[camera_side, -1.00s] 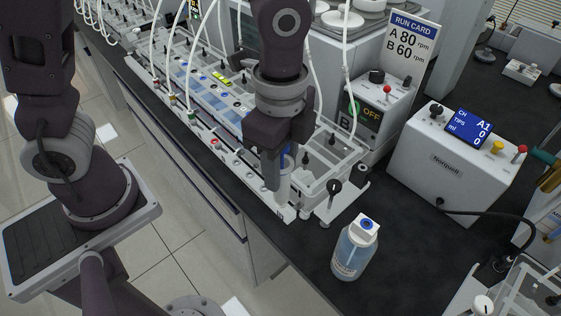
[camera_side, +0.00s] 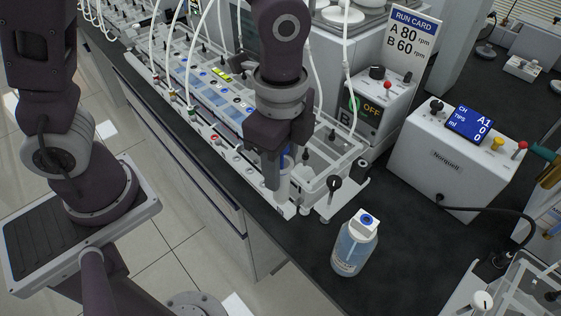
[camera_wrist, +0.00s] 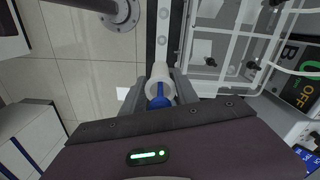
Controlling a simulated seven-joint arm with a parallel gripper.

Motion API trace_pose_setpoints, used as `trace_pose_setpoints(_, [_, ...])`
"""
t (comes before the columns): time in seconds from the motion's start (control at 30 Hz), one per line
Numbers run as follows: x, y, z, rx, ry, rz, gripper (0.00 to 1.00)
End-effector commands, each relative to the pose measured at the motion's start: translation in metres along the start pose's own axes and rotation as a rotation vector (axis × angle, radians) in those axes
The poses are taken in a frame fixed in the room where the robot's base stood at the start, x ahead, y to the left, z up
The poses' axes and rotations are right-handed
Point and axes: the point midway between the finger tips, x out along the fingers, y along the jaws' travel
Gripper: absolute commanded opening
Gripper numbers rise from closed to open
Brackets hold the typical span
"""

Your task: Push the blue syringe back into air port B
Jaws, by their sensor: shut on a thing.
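My gripper (camera_side: 279,172) points down at the near right end of the long clear-walled reactor rack (camera_side: 310,208). It is shut on the blue syringe (camera_wrist: 157,101); in the wrist view the syringe's blue part lies between the two fingers (camera_wrist: 158,90). A pale round piece (camera_wrist: 160,73) shows just beyond the blue part, between the fingertips. In the side view a bit of blue (camera_side: 291,150) shows beside the fingers, and the fingers hide most of the syringe. I cannot tell how deep the syringe sits or read a port label.
A blue-capped bottle (camera_side: 355,243) stands on the dark bench near the front edge. White tubes (camera_side: 313,70) rise around my gripper. A pump box with an OFF display (camera_side: 371,108) and a Norquell box (camera_side: 446,165) stand to the right. Dark bench between them is clear.

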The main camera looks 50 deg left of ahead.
Motion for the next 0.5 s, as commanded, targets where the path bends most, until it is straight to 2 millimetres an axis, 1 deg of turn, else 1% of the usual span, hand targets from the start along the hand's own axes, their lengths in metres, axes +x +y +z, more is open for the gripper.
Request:
trace_pose_setpoints(0.2, [-0.0002,-0.0001,-0.0002,0.000,0.001,-0.001,0.00])
trace_pose_setpoints(0.23, [-0.0002,-0.0001,-0.0002,0.000,0.001,-0.001,0.42])
trace_pose_setpoints(0.3, [-0.0002,-0.0002,-0.0002,0.000,0.001,-0.001,0.55])
trace_pose_setpoints(0.33, [-0.0002,-0.0002,-0.0002,0.000,0.001,-0.001,0.61])
trace_pose_setpoints(0.5, [-0.0003,-0.0002,-0.0003,0.000,0.001,-0.001,0.61])
